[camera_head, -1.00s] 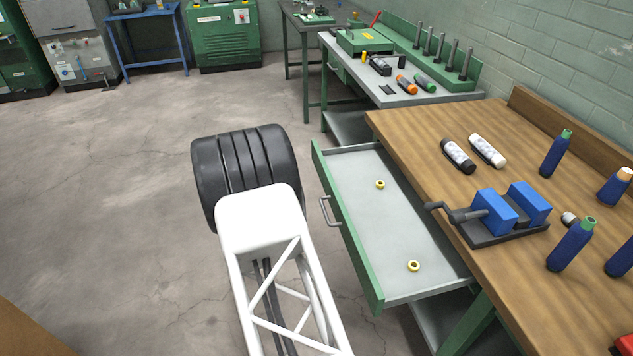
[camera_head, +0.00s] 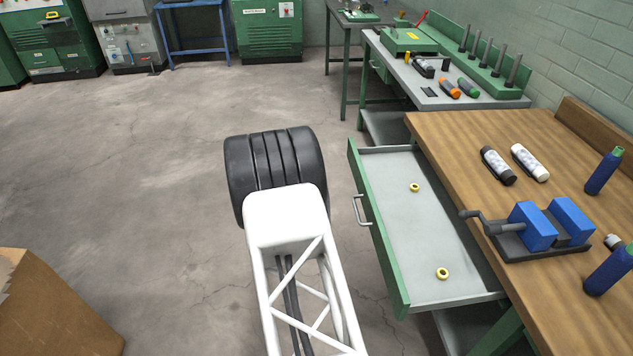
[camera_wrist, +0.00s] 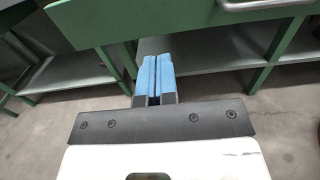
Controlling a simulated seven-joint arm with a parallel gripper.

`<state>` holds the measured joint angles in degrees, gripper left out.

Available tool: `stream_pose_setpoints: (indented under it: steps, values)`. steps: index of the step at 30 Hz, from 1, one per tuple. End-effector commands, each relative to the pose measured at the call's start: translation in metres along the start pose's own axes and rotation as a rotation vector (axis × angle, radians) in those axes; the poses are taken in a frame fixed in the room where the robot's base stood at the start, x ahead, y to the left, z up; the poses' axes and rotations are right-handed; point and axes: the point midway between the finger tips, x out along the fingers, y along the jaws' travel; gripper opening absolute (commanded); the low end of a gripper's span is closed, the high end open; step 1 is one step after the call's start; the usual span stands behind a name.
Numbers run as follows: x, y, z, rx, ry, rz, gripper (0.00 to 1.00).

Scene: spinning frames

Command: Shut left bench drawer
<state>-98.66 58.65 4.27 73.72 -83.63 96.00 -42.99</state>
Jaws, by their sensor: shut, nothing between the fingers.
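The bench drawer (camera_head: 425,240) is pulled out from the wooden-topped bench (camera_head: 455,135). Its green front (camera_head: 378,228) with a grey bar handle (camera_head: 362,211) faces left, and two small yellow rings lie inside. In the wrist view the green drawer front (camera_wrist: 150,18) runs across the top, with part of the handle (camera_wrist: 265,4) at the upper right. My gripper (camera_wrist: 156,60) shows there with its blue fingers together and nothing between them. It appears below the drawer front in that picture; contact cannot be told. In the head view my gripper is hidden behind my arm.
A second green-legged bench (camera_head: 445,85) with tools stands beyond. A cardboard box (camera_head: 50,305) is at lower left. Open concrete floor lies left of the drawer.

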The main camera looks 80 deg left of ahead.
Motion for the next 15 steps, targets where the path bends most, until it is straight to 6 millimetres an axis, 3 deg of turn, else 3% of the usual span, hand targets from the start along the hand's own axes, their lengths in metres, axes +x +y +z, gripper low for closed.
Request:
stream_pose_setpoints:
  steps: [15]
  values:
    - [0.076,0.000,-0.001,-0.002,0.000,0.000,0.00]
